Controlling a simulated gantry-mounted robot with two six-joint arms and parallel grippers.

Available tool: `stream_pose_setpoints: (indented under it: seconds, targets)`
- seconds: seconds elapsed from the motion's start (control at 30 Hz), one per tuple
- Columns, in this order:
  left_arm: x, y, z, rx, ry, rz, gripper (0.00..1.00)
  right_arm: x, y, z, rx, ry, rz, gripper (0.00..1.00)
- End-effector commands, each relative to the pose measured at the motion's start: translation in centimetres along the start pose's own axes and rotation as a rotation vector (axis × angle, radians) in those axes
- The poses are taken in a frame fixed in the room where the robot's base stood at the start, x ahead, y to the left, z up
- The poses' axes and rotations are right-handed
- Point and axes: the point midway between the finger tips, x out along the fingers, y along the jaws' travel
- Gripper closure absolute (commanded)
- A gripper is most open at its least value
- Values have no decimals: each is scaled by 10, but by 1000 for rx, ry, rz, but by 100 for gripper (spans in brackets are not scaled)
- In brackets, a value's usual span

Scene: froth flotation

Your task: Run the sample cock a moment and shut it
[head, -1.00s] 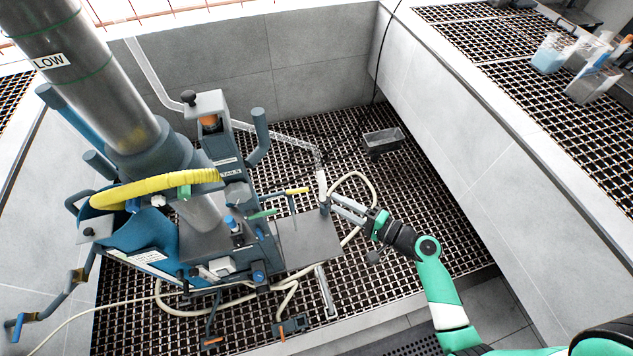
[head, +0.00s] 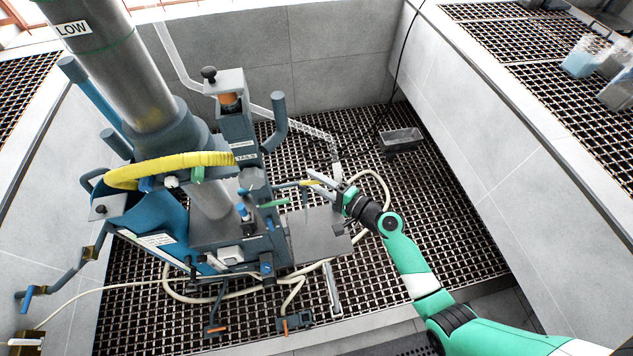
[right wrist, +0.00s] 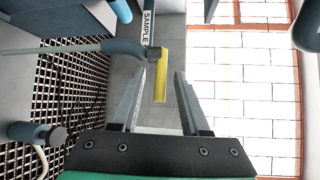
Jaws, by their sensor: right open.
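The sample cock shows in the head view as a thin grey pipe with a yellow lever (head: 311,183) on the right side of the blue-grey flotation machine (head: 212,235). In the right wrist view the yellow lever (right wrist: 161,75) hangs by a SAMPLE label (right wrist: 148,27). My right gripper (head: 328,185) is beside the lever. Its jaws (right wrist: 163,75) are open, with the lever showing in the gap between the fingertips. I cannot tell whether a finger touches it. My left gripper is not in view.
A flat grey plate (head: 320,236) lies below the lever. A pale hose (head: 385,190) curves behind my right gripper. A small grey trough (head: 402,139) sits on the grating at the back. A yellow hose (head: 170,168) crosses the machine's front. Clear grating lies right of my arm.

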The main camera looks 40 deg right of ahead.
Motion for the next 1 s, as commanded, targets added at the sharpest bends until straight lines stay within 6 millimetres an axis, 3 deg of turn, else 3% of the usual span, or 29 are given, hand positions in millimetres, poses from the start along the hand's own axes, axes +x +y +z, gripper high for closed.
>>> stream_pose_setpoints:
  seconds: [0.13,0.37,0.77,1.0]
  targets:
    - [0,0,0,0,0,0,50,0,0,0,0,0,0,58]
    - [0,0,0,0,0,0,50,0,0,0,-1,0,0,99]
    - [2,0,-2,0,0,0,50,-1,-1,0,0,6,-1,100]
    - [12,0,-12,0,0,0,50,-3,-3,4,9,71,-7,100]
